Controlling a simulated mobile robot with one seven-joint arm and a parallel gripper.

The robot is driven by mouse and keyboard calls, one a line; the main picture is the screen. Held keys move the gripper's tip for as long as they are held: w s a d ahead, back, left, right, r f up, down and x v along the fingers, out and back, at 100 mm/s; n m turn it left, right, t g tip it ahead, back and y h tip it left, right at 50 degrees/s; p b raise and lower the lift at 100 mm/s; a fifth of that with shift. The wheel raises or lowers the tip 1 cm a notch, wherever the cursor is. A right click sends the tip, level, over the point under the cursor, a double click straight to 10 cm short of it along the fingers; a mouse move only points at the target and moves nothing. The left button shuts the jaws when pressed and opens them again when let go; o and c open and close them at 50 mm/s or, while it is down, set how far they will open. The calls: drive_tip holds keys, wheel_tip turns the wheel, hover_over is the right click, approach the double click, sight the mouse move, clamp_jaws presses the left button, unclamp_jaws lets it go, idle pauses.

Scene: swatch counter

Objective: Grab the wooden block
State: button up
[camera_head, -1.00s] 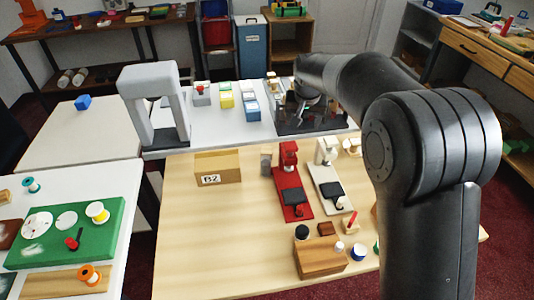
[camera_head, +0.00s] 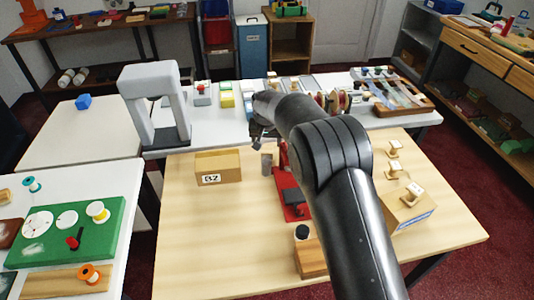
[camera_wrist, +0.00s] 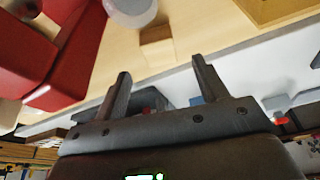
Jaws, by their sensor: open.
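A small wooden block (camera_wrist: 157,44) stands on the light wood table, near the edge, in the wrist view. It lies just past my fingertips, roughly in line with the space between them. My gripper (camera_wrist: 161,68) is open, with nothing between its fingers. In the head view my gripper (camera_head: 262,140) hangs over the table's far edge, by the small grey piece (camera_head: 266,164). I cannot make out the small wooden block clearly in the head view.
A red stand (camera_head: 291,195) is right of the grey piece, partly hidden by my arm; a cardboard box marked B2 (camera_head: 218,169) is left. A grey arch (camera_head: 152,105) stands farther left. A striped wooden piece (camera_head: 311,258) is at the front. The table's left front is clear.

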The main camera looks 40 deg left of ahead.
sight(267, 150)
drive_tip(key=x, duration=0.5)
drive_tip(key=shift+r, duration=0.1)
drive_tip(key=c, duration=1.1)
